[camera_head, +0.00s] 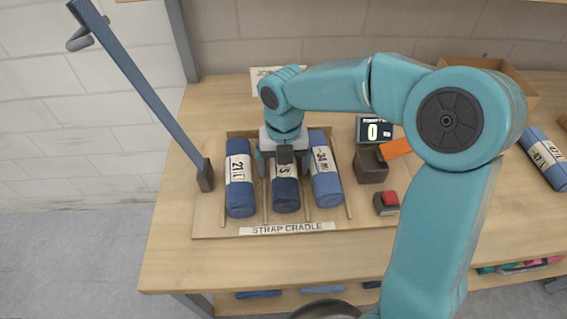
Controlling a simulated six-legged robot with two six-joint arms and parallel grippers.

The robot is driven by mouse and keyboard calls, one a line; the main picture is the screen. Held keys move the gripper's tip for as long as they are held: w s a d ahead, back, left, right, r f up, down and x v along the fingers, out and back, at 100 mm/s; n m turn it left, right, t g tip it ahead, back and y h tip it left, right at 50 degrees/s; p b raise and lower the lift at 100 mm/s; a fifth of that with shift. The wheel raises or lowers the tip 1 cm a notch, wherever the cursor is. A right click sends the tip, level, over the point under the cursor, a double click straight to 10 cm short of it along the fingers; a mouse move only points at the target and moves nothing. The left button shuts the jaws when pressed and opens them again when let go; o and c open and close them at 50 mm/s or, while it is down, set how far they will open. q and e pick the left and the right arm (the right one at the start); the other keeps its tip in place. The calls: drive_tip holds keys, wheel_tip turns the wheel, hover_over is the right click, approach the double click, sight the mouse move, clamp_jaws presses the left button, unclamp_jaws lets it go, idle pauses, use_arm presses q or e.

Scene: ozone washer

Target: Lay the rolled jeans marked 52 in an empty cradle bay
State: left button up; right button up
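The strap cradle (205,222) is a wooden rack on the table with three bays in view, each with a blue rolled jeans. The left roll (240,200) has a label that reads about 21. The middle roll (286,199) has a white label, partly hidden by my gripper; a 5 or S shows on it. The right roll (327,187) has a label that reads about 34. My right gripper (285,172) points down over the middle roll, its fingers on either side, seemingly spread wider than the roll. My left gripper is out of view.
A blue-grey lever (140,85) rises at the cradle's left. A small display (375,131) reading 0, a dark box (370,166) and a red button (389,199) stand right of the cradle. Another labelled roll (548,160) lies far right, near a cardboard box (515,78).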

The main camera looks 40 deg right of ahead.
wheel_tip(320, 180, up, 12)
drive_tip(key=p, duration=0.1)
drive_tip(key=shift+r, duration=0.2)
idle(0.3)
drive_tip(key=shift+s, duration=0.2)
idle(0.4)
